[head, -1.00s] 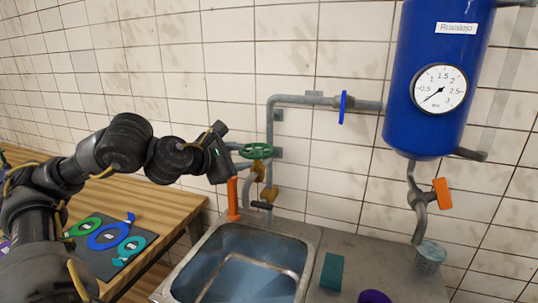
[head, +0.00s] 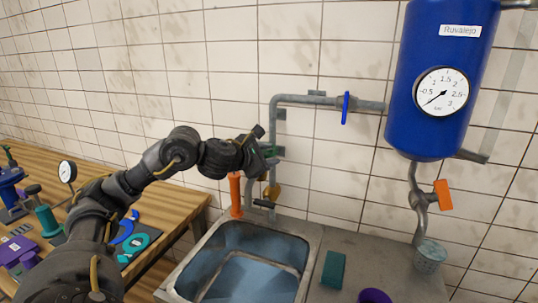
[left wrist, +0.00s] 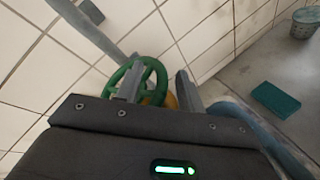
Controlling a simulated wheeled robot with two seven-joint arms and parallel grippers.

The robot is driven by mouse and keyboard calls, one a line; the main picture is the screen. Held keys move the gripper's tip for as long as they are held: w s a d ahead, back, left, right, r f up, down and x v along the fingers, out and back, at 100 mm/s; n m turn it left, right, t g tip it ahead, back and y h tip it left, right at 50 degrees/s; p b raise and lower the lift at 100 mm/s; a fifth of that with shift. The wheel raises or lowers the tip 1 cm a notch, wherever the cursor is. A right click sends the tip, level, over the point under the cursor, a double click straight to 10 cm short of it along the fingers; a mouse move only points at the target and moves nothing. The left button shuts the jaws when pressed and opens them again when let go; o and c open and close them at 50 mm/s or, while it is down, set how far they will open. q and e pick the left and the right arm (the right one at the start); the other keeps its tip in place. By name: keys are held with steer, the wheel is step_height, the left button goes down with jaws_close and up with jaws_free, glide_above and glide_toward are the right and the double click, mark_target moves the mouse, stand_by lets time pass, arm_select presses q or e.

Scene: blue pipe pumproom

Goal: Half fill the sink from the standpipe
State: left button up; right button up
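The metal sink (head: 312,250) is set in the grey counter; its basin looks bluish, and I cannot tell whether it holds water. A grey pipe (head: 273,125) runs down the wall behind it, with a yellow-brown fitting (head: 271,192) low down. An orange upright pipe (head: 236,195) stands at the sink's back left. My left gripper (head: 265,160) is at the green handwheel and hides most of it. In the left wrist view the green handwheel (left wrist: 159,72) shows between and beyond the two spread fingers (left wrist: 158,88); contact is unclear. My right gripper is not in view.
A blue tank (head: 432,120) with a gauge hangs at the right. A blue-handled valve (head: 345,108) is on the wall pipe. A teal sponge (head: 333,270), purple item (head: 375,297) and cup (head: 429,257) stand on the counter. A wooden bench (head: 185,198) with tools is at the left.

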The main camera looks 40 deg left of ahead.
arm_select(q)
steer(key=shift+c, duration=0.2)
jaws_close()
steer(key=n+y+p, duration=0.1)
steer(key=p, duration=0.1)
steer(key=w+n+y+p, duration=0.1)
steer(key=p, duration=0.1)
steer(key=n+y+p, duration=0.1)
steer(key=y+p, duration=0.1)
steer(key=shift+w+d+r+g, duration=0.15)
steer(key=shift+d+r+g, duration=0.1)
steer(key=shift+r+g, duration=0.1)
steer(key=shift+w+f+n+y+p, duration=0.1)
steer(key=shift+n+y+p, duration=0.2)
steer(key=shift+y+p, duration=0.1)
steer(key=shift+f, duration=0.15)
steer(key=shift+c, duration=0.6)
jaws_free()
steer(key=shift+o, duration=0.8)
steer(key=shift+w, duration=0.1)
